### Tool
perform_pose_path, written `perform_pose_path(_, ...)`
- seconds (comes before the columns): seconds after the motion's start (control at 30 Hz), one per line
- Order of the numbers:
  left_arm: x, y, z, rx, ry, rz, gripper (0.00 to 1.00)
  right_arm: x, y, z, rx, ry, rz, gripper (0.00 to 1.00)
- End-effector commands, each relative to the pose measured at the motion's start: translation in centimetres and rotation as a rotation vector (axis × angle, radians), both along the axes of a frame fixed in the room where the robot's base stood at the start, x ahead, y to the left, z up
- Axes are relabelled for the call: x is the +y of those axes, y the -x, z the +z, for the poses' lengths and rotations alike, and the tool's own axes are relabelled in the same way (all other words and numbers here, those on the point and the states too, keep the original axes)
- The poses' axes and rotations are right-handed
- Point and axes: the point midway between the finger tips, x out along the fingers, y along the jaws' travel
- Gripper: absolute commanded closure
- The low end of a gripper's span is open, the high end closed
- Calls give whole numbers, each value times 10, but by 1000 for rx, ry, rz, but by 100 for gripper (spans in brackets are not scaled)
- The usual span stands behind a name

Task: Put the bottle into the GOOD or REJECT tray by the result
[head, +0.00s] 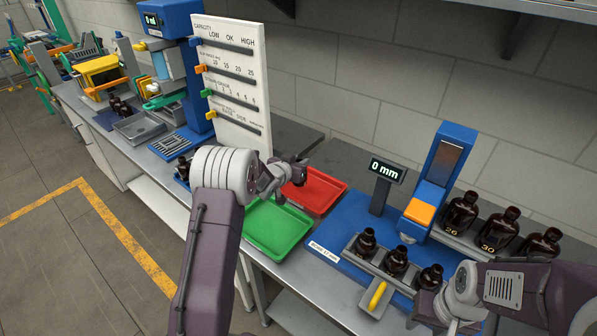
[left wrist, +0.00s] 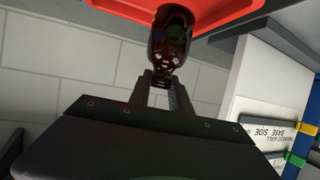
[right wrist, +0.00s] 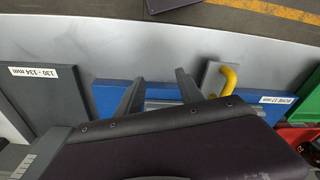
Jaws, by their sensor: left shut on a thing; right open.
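My left gripper (head: 290,178) is over the red tray (head: 322,192) in the head view. In the left wrist view its fingers (left wrist: 162,88) are shut on the neck of a dark amber bottle (left wrist: 172,35), and the red tray (left wrist: 225,12) shows beyond the bottle's body. I cannot tell whether the bottle touches the tray. The green tray (head: 275,230) stands in front of the red one; no GOOD or REJECT wording is readable. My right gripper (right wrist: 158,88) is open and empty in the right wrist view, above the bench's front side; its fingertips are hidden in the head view.
A blue gauge station (head: 435,175) has a display (head: 387,170) reading "0 mm". Three amber bottles (head: 396,262) stand in front of it, beside a yellow handle (head: 377,296). Larger numbered bottles (head: 460,210) stand behind. A white slider board (head: 235,75) rises behind my left arm.

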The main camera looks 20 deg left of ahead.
Motion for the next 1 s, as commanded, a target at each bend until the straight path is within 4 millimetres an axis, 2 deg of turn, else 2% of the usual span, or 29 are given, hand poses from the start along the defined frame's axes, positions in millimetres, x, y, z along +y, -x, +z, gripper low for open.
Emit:
perform_pose_path(0.2,6,0,-7,-1,0,-1,100,0,0,-3,0,0,0,56)
perform_pose_path(0.43,6,0,-48,0,-1,-1,100,0,0,-39,0,0,0,56)
perform_pose_path(0.6,6,0,-44,-1,-1,-2,100,0,0,-34,0,0,0,56)
perform_pose_path(0.8,5,0,-49,0,-1,-1,100,0,0,-38,0,0,0,56)
perform_pose_path(0.83,5,0,-49,0,-1,-1,73,0,0,-38,0,0,0,56)
perform_pose_path(0.9,5,0,-48,0,-1,-1,54,0,0,-37,0,0,0,56)
perform_pose_path(1.0,5,0,-48,0,-1,-1,54,0,0,-37,0,0,0,56)
